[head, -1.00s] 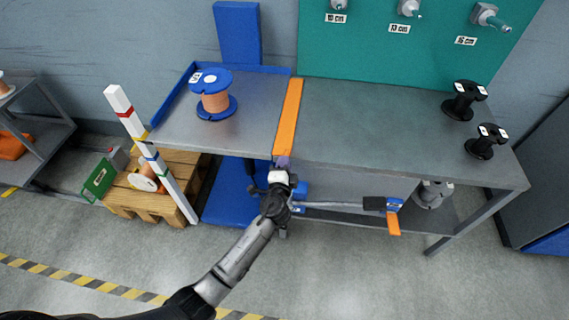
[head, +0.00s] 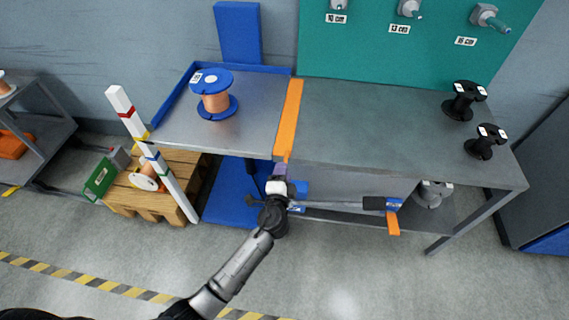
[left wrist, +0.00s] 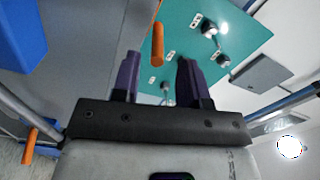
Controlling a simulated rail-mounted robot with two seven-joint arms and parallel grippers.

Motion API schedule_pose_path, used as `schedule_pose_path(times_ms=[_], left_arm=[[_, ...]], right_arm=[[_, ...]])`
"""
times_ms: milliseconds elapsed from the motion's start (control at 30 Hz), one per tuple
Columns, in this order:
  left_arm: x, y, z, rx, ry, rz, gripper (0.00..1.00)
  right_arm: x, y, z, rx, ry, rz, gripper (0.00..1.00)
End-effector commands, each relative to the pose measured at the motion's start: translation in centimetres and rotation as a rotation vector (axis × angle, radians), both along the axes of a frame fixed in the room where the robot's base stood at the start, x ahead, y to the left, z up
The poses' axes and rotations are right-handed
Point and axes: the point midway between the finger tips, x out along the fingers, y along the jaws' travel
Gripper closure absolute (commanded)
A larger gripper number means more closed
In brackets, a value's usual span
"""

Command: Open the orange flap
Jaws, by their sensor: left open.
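The orange flap (head: 289,115) is a narrow strip lying across the table's top, between the blue-edged left section and the grey right section. My left gripper (head: 281,170) is at the front edge of the table, just below the flap's near end. Its two purple fingers are open and apart. In the left wrist view an orange piece (left wrist: 157,43) shows beyond and between the open fingers (left wrist: 158,72); it looks like the flap's end. Whether the fingers touch it cannot be told. My right gripper is not in view.
A blue copper spool (head: 215,95) stands on the left section. Two black spools (head: 463,100) stand at right. A metal rod with a black sleeve (head: 374,203) and an orange end piece (head: 393,223) extends below the table's front. A wooden pallet (head: 155,200) and striped post (head: 152,155) stand left.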

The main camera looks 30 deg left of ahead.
Motion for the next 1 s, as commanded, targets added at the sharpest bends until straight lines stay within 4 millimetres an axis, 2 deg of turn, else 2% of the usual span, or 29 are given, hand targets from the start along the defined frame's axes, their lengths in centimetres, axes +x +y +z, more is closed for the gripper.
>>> schedule_pose_path(times_ms=[200,500,700,1000], left_arm=[[-4.2,-2.0,0.0,-0.003,0.003,-0.001,0.6],[-8.0,-3.8,0.0,-0.002,0.001,-0.001,0.6],[-8.9,-4.3,0.0,0.0,0.001,-0.001,0.6],[-9.1,-4.3,0.0,0.0,0.0,-0.001,0.6]], right_arm=[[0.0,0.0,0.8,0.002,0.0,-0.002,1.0],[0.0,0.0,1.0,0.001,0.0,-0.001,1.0],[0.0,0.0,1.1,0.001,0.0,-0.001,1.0],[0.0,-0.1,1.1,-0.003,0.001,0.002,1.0]])
